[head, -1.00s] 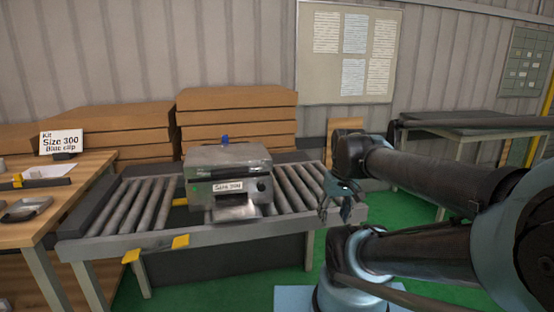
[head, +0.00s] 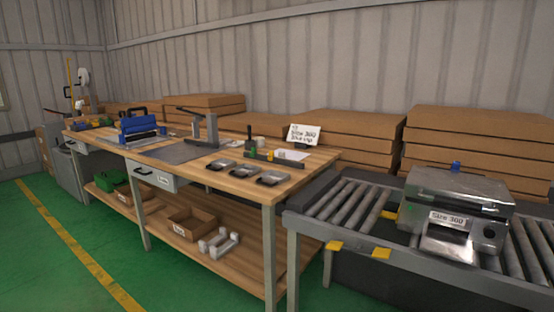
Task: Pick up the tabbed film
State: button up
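I cannot make out a tabbed film for certain in the head view. A white sheet (head: 291,155) lies on the wooden workbench (head: 318,160) near its right end, below the sign; I cannot tell if it is the film. Several shallow grey trays, one of them the front tray (head: 272,178), sit in a row near the bench's front edge. My gripper is out of the picture now, so its state is hidden.
A metal machine (head: 458,205) labelled Size 300 stands on the roller conveyor (head: 345,200) at right. A sign (head: 303,134) stands at the bench's back. A blue device (head: 138,129) and a grey press (head: 205,130) stand farther left. Green floor in front is clear.

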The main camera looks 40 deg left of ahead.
aim_at(288, 151)
jog(key=u, duration=1.8)
jog(key=k, duration=1.3)
jog(key=u, duration=0.45)
jog(key=i, duration=0.9)
jog(key=u, duration=0.35)
jog(key=i, duration=1.15)
jog(key=z, duration=0.7)
jog(key=i, duration=0.6)
jog(key=z, duration=0.4)
